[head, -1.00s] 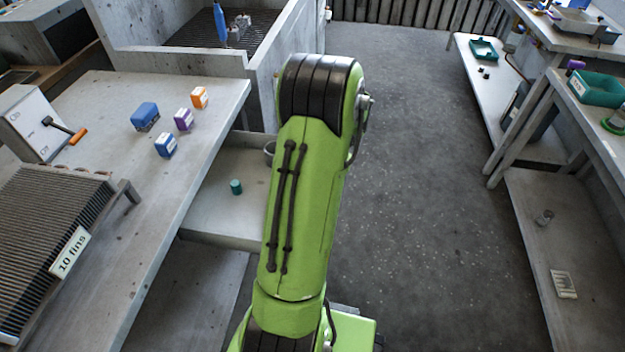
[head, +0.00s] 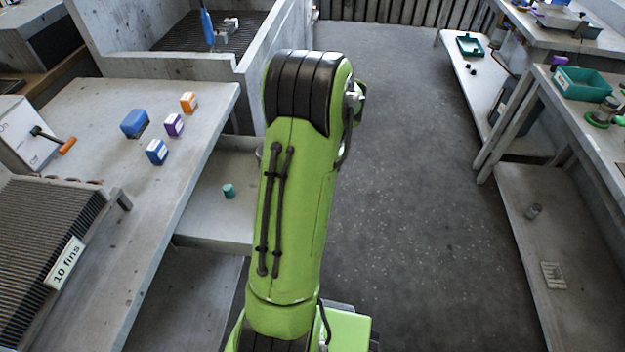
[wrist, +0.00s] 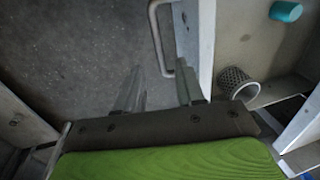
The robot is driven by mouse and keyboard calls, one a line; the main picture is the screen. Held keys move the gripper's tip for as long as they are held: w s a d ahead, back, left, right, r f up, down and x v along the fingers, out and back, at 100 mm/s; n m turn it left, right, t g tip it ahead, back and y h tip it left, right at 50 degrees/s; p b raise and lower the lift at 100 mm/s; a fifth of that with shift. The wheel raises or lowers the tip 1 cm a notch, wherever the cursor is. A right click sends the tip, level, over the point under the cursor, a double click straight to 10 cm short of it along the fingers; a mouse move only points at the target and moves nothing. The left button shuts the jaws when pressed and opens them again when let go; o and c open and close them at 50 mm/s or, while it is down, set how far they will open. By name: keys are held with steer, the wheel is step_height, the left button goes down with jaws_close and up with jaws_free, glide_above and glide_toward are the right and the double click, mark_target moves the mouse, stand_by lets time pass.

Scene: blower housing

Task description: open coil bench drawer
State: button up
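The coil bench drawer (head: 212,215) sticks out from under the bench top at left in the head view, and a teal cylinder (head: 229,191) lies in it. My arm hides its front there. In the wrist view the pale drawer front (wrist: 206,45) shows with its bar handle (wrist: 157,38). The teal cylinder (wrist: 285,11) and a mesh cup (wrist: 238,84) are inside. My gripper (wrist: 158,88) is open, its two fingers apart near the lower end of the handle. I cannot tell whether a finger touches it.
The bench top (head: 190,125) holds small blue, purple and orange boxes, a finned coil (head: 50,245) marked "10 fins", and a lever box (head: 25,135). Clear floor (head: 410,200) lies to the right. Shelved benches (head: 560,150) stand at far right.

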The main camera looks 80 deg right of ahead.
step_height(320, 180, up, 12)
steer(key=s+p, duration=0.2)
steer(key=p, duration=0.1)
steer(key=shift+s+p, duration=0.2)
steer(key=shift+p, duration=0.15)
steer(key=shift+d, duration=0.1)
steer(key=w+a+r+n+h+p, duration=0.1)
steer(key=w+a+r+n, duration=0.35)
steer(key=w+a, duration=0.45)
steer(key=w+a+r+n+p, duration=0.1)
steer(key=w+a+r+n, duration=0.2)
steer(key=w+a+r, duration=0.55)
steer(key=s+a+r+n+t+p, duration=0.1)
steer(key=a+n, duration=0.8)
steer(key=a, duration=1.2)
steer(key=shift+s+r+t+y+p, duration=0.2)
steer(key=shift+s+t+y+p, duration=0.3)
steer(key=shift+t+p, duration=0.6)
steer(key=shift+s, duration=0.1)
